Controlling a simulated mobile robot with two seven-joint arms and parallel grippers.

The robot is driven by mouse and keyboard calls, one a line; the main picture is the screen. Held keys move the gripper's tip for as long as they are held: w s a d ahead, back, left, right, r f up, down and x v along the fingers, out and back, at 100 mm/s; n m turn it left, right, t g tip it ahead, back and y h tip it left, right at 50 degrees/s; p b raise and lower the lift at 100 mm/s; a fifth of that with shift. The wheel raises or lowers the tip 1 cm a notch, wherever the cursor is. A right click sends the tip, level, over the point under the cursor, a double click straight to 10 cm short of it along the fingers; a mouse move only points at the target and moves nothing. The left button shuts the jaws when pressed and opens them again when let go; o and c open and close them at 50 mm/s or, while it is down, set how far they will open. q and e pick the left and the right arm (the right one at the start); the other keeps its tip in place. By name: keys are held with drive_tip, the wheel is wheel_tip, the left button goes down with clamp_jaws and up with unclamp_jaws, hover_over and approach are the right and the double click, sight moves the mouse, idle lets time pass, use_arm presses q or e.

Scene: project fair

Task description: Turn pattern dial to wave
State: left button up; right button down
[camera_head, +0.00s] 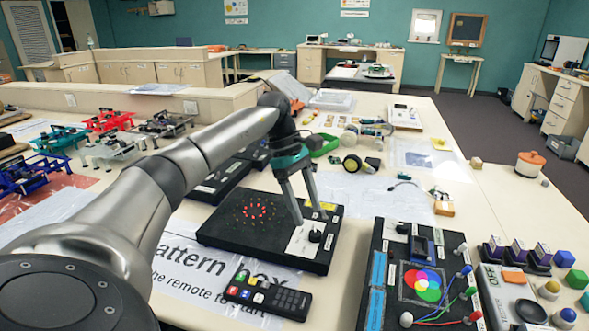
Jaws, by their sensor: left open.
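The pattern box (228,236) is a flat black board with a ring of lit red lights (253,212) on its top. A small black dial knob (315,236) sits on a white label plate at the box's right end. The marks on the plate are too small to read. My left gripper (311,218) reaches in from the left and points down over this end of the box. Its two grey fingers are apart, with their tips just behind the knob in the picture. I cannot tell whether a finger touches the box. My right gripper is not in view.
A black remote (267,296) lies in front of the box on a printed sheet. A black panel with coloured circles (421,281) and wires stands to the right. Several coloured drone frames (108,121) are at the left. Pale paper (375,197) lies behind the panel.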

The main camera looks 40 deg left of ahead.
use_arm(q)
drive_tip(key=p+v, duration=0.2)
drive_tip(key=v, duration=0.8)
drive_tip(key=shift+r, duration=0.2)
drive_tip(key=shift+a, duration=0.15)
